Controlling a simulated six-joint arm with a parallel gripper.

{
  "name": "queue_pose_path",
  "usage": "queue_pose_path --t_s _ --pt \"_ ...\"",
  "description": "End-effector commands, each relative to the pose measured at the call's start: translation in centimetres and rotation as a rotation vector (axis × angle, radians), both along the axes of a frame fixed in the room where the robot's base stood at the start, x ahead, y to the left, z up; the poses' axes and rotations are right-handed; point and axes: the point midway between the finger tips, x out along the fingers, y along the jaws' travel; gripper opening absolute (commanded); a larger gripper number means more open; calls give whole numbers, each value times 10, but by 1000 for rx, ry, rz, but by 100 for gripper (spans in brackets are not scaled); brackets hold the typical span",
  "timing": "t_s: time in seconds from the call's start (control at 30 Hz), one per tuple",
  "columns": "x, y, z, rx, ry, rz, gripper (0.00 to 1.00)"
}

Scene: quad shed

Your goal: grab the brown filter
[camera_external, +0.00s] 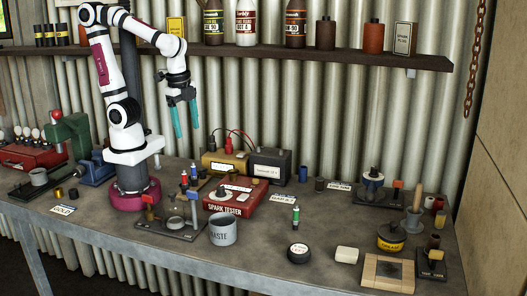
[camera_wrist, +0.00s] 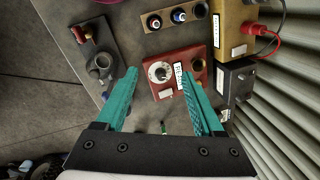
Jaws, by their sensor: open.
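My gripper (camera_external: 186,130) is open and empty, high above the table, with its teal fingers pointing down. In the wrist view, the gripper (camera_wrist: 158,74) has its fingers spread over the red spark tester (camera_wrist: 162,88), with nothing between them. I cannot tell for certain which thing is the brown filter. Small brownish cylinders include one at the right end of the table (camera_external: 439,219), one near the front right corner (camera_external: 435,241) and a brassy one at the left (camera_external: 58,192). All are well away from my gripper.
The spark tester (camera_external: 228,203) stands mid-table, with yellow (camera_external: 218,164) and black (camera_external: 270,164) boxes behind. A waste cup (camera_external: 223,230), grease tin (camera_external: 391,238) and wooden frame (camera_external: 370,272) stand nearer the front edge. A bottle shelf (camera_external: 285,54) runs along the corrugated wall.

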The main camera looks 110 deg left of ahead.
Motion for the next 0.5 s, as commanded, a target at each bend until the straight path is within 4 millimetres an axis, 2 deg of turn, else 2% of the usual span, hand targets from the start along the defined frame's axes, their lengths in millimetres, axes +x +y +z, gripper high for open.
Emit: queue_pose_path --t_s 0.03,0.07,0.1,0.13,0.2,0.23,0.3,0.33,0.4,0.5 --pt "42 9 0 -9 -30 90 70" --pt "73 18 -2 -16 -63 157 70" --pt "115 32 -8 -26 -107 251 70" --pt "145 44 -15 -33 -141 318 70" --pt "210 78 -41 -49 -220 469 70" --pt "233 93 -54 -56 -251 529 70" --pt "276 128 -87 -70 -319 649 70" --pt "290 140 -100 -77 -343 692 70" --pt "313 165 -126 -87 -392 772 70" --pt "329 184 -148 -98 -432 834 70"
